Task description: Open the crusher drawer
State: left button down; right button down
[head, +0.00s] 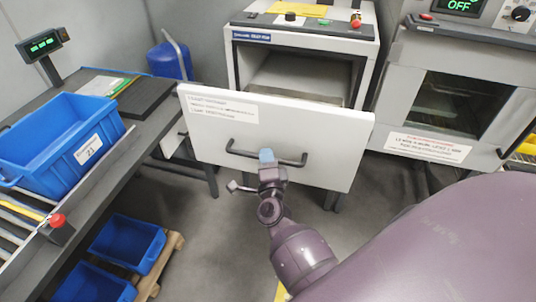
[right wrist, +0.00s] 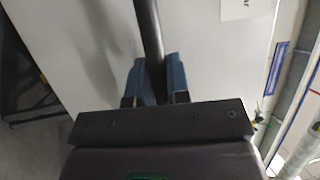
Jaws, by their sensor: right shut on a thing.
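The crusher drawer (head: 275,130) has a white front panel with a printed label and a dark bar handle (head: 240,153). The panel stands out in front of the grey-white crusher housing (head: 300,40), and the drawer's open inside shows behind it. My right gripper (head: 267,157) is at the middle of the handle, with its blue fingers shut around the bar. In the right wrist view the dark handle bar (right wrist: 149,35) runs between the two blue fingers (right wrist: 158,80), against the white panel. My left gripper is not in view.
A blue bin (head: 55,140) sits on the dark bench and conveyor at left. Blue crates (head: 128,243) lie on a pallet on the floor below. An oven-like machine (head: 455,100) with a glass door stands close at right. Grey floor is clear below the panel.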

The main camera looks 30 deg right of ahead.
jog(key=shift+a, duration=0.1)
dwell(0.3)
jog(key=c, duration=1.1)
grip_release()
jog(key=v, duration=1.1)
jog(key=shift+b, duration=0.35)
jog(key=a+f+n+g+y, duration=0.1)
jog(key=a+f+n+y, duration=0.35)
jog(key=n+y, duration=0.8)
jog(key=s+d+f+n+g+h, duration=0.2)
jog(key=s+d+f+n+g, duration=0.1)
jog(key=s+n, duration=0.2)
jog(key=s+d+f+n+g+h, duration=0.1)
jog(key=s+d+f+n+g, duration=0.1)
jog(key=s+n, duration=0.4)
jog(key=s+d+f, duration=0.1)
jog(key=s, duration=0.2)
jog(key=shift+f+g+h, duration=0.25)
jog(key=shift+g+h, duration=0.1)
jog(key=shift+g, duration=0.05)
